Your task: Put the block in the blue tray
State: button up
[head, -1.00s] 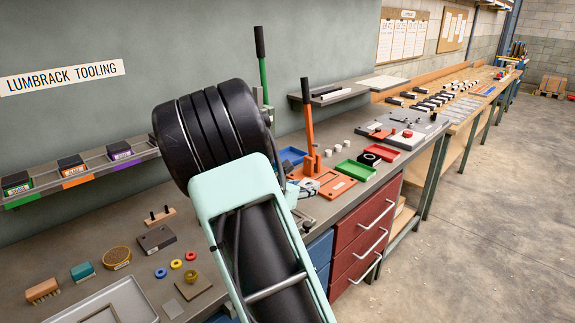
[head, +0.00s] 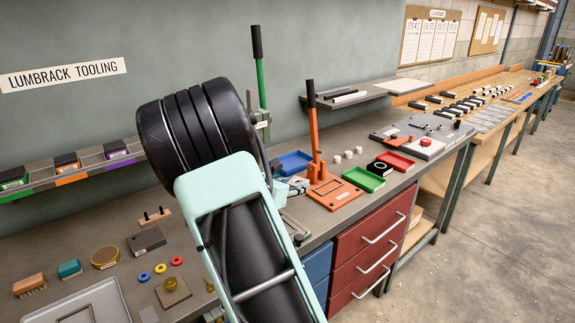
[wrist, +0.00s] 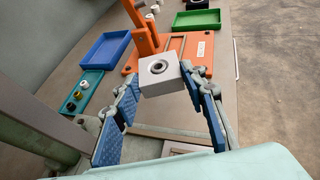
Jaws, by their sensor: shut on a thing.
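The block (wrist: 160,75) is a pale grey cube with a dark round hole in the face toward the wrist camera. My gripper (wrist: 163,84) is shut on it, with one blue-padded finger on each side, and holds it near the orange press base (wrist: 203,55). The blue tray (wrist: 105,48) is to the upper left of the block in the wrist view and looks empty. The blue tray (head: 296,162) also shows in the head view, beyond my arm. My arm hides most of the gripper there.
The orange press lever (head: 313,125) stands just right of the blue tray. A green press lever (head: 260,80) rises behind my arm. A green tray (head: 362,178) and a red tray (head: 396,162) lie farther right. A teal strip with small parts (wrist: 80,95) lies beside the blue tray.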

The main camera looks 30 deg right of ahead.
aim_at(291, 164)
jog(key=l+u, duration=0.4)
jog(key=l, duration=0.4)
jog(key=l+u, duration=0.4)
jog(key=l, duration=0.45)
jog(key=i+l, duration=0.1)
jog(key=l, duration=0.3)
jog(key=i+l, duration=0.15)
jog(key=l, duration=0.3)
